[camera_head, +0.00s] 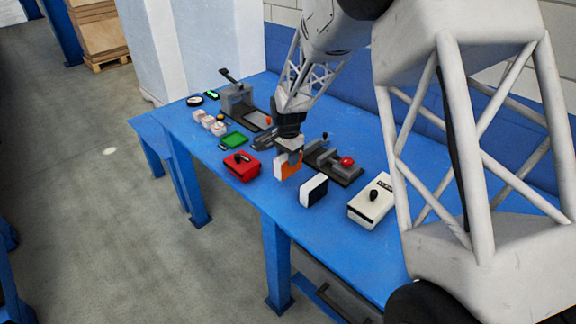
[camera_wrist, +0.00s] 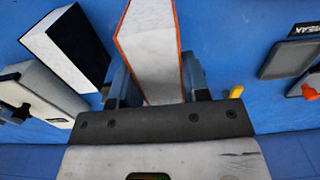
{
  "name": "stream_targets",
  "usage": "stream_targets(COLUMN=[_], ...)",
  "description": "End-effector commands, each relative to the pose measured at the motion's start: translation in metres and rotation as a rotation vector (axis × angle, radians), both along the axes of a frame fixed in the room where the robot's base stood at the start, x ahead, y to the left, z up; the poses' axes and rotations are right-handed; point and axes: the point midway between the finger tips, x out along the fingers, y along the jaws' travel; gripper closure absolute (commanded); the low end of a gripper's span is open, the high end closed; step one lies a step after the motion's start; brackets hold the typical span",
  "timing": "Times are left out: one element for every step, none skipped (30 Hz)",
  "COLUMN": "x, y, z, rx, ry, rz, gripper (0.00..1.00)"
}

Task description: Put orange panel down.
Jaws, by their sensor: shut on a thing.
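The orange panel (camera_head: 290,165) is a block with an orange face and white sides. It is held upright between the fingers of my gripper (camera_head: 289,153), over the front part of the blue table. In the wrist view the panel (camera_wrist: 148,50) shows a white face with orange edges, clamped between the two fingers of my gripper (camera_wrist: 157,88). I cannot tell whether its lower edge touches the table. A similar white and black panel (camera_head: 314,190) stands on the table just to its right, apart from it; it also shows in the wrist view (camera_wrist: 62,50).
The blue table (camera_head: 345,236) has a red box (camera_head: 241,165) left of the panel and a white box with a black knob (camera_head: 371,201) to the right. A grey fixture with a red knob (camera_head: 335,166) stands behind. A green tray (camera_head: 233,140) lies farther left.

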Motion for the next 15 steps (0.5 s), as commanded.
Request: stream_targets(x=[0.0, 0.0, 0.0, 0.0, 0.0, 0.0, 0.0, 0.0, 0.0, 0.0, 0.0, 0.0, 0.0, 0.0, 0.0], y=[0.0, 0.0, 0.0, 0.0, 0.0, 0.0, 0.0, 0.0, 0.0, 0.0, 0.0, 0.0, 0.0, 0.0, 0.0], z=[0.0, 0.0, -0.001, -0.002, -0.003, -0.006, -0.008, -0.011, -0.016, -0.019, -0.023, -0.027, -0.03, -0.032, -0.034], rx=[0.0, 0.0, 0.0, 0.0, 0.0, 0.0, 0.0, -0.001, 0.0, 0.0, -0.001, -0.001, 0.0, 0.0, 0.0], ry=[0.0, 0.0, 0.0, 0.0, 0.0, 0.0, 0.0, 0.001, 0.001, 0.001, 0.002, 0.002, 0.001, 0.0, 0.0], rz=[0.0, 0.0, 0.0, 0.0, 0.0, 0.0, 0.0, 0.0, 0.0, 0.0, 0.0, 0.0, 0.0, 0.0, 0.0], gripper=[0.83, 0.83, 0.83, 0.83, 0.83, 0.83, 0.83, 0.83, 0.83, 0.83, 0.83, 0.83, 0.83, 0.83, 0.83])
